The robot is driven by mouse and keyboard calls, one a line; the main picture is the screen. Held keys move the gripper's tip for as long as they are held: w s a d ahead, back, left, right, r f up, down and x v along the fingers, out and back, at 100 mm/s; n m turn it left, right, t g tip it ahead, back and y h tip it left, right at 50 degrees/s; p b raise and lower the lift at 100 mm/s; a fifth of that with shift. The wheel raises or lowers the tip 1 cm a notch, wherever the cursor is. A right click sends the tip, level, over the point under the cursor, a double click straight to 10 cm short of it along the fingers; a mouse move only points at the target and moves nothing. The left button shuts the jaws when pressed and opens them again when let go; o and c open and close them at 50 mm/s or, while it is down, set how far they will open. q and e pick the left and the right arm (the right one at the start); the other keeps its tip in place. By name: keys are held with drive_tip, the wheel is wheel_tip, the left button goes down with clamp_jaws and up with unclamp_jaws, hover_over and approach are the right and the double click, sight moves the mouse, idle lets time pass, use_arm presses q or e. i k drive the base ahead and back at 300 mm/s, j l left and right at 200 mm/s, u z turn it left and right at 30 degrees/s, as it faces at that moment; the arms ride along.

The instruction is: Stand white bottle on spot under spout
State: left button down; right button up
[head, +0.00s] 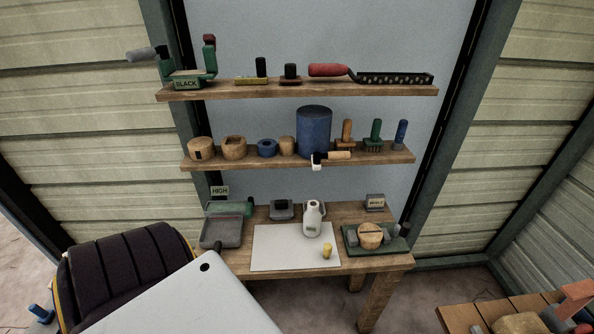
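The white bottle (312,219) stands upright on the low wooden table, at the back right part of a white board (275,258). A blue drum (314,131) stands on the middle shelf above it. A small black and white spout (317,161) juts out at the drum's foot, over the shelf's front edge. In this view the bottle is almost straight below the spout, with a clear gap in height. I cannot tell the exact depth match, and no marked spot shows under the bottle. Neither of my grippers is in view.
A small yellow piece (327,251) stands on the board in front of the bottle. A grey tray (222,231) is to the left, a green base with a round wooden block (370,236) to the right. Shelf items flank the drum. The board's front left is clear.

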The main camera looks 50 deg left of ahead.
sight(312, 217)
drive_tip(key=l+u, duration=0.2)
drive_tip(key=u, duration=0.15)
drive_tip(key=k+l+u, duration=0.15)
drive_tip(key=u, duration=0.25)
drive_tip(key=k+l+u, duration=0.1)
drive_tip(key=u, duration=0.25)
